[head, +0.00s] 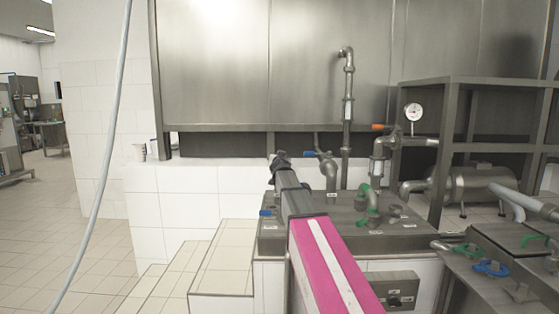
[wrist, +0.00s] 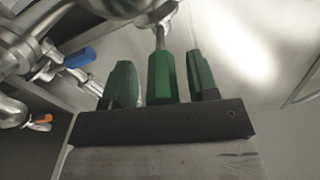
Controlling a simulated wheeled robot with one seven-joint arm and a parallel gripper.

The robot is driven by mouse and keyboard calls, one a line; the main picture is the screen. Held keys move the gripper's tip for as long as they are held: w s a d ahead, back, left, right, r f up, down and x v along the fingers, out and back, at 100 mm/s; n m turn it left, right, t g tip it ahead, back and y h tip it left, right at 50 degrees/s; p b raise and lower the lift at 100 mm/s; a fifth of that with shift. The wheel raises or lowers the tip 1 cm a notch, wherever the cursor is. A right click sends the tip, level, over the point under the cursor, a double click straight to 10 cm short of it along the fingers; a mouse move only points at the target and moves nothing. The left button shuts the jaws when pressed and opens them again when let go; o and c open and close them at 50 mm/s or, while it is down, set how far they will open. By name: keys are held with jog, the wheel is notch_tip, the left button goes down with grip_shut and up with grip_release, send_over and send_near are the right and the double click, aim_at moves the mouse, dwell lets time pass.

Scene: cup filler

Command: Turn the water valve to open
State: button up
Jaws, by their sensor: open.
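A green, faceted valve handle (wrist: 165,77) on a metal stem stands between the two green fingers of my gripper (wrist: 158,62) in the wrist view. The fingers are open, one on each side of the handle, with a narrow gap showing on both sides. In the head view my gripper (head: 279,160) is at the far end of my arm, in front of the low tiled wall. It hides the green handle there. I cannot read any label that names the water valve.
A blue handle (head: 310,154) and an orange handle (head: 378,127) sit on pipes to the right of my gripper; the blue handle (wrist: 78,59) and orange handle (wrist: 44,119) also show in the wrist view. Green valves (head: 365,190) stand on the metal box. Tiled floor (head: 60,220) is clear at left.

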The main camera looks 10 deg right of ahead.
jog(key=s+a, duration=0.2)
jog(key=s, duration=0.8)
jog(key=shift+s, duration=0.25)
jog(key=shift+w+d, duration=0.1)
jog(key=shift+w, duration=0.05)
dwell(0.8)
